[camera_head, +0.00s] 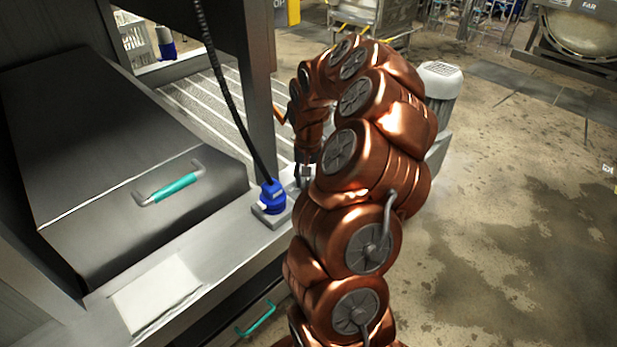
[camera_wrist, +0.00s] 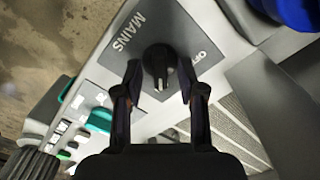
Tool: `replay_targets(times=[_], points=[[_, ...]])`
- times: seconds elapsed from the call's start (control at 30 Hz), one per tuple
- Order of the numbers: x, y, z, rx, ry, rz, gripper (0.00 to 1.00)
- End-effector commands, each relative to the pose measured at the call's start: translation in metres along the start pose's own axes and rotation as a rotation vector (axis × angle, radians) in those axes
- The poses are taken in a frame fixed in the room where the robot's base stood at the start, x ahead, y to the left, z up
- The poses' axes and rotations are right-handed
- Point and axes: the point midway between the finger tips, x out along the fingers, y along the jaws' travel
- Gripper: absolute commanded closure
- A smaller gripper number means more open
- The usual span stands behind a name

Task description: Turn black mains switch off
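The black mains switch (camera_wrist: 157,66) is a round rotary knob on a grey plate in the wrist view. The plate reads "MAINS" to the upper left of the knob and "OFF" to its upper right. My gripper (camera_wrist: 160,72) is open, with one fingertip on each side of the knob and a small gap visible on both sides. I cannot tell how deep the fingers reach. In the head view my gripper (camera_head: 303,176) is small beside the metal post, and my copper arm hides the switch.
A blue connector (camera_head: 272,196) with a black cable stands on the metal ledge left of my gripper. A steel box (camera_head: 130,190) with a teal handle (camera_head: 170,188) lies further left. A grey post (camera_head: 250,90) rises close to my arm. The floor to the right is clear.

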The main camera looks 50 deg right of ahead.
Motion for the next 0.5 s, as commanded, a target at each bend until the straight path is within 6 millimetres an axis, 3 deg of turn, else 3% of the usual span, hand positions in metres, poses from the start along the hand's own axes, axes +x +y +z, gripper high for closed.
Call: replay_targets(times=[0.07, 0.43, 0.5], points=[[-0.0001, 0.0000, 0.0000, 0.000, 0.000, 0.000, 0.60], [-0.0003, -0.0002, 0.0000, -0.001, 0.000, 0.000, 0.98], [-0.0004, -0.0002, 0.0000, -0.001, 0.000, 0.000, 1.00]])
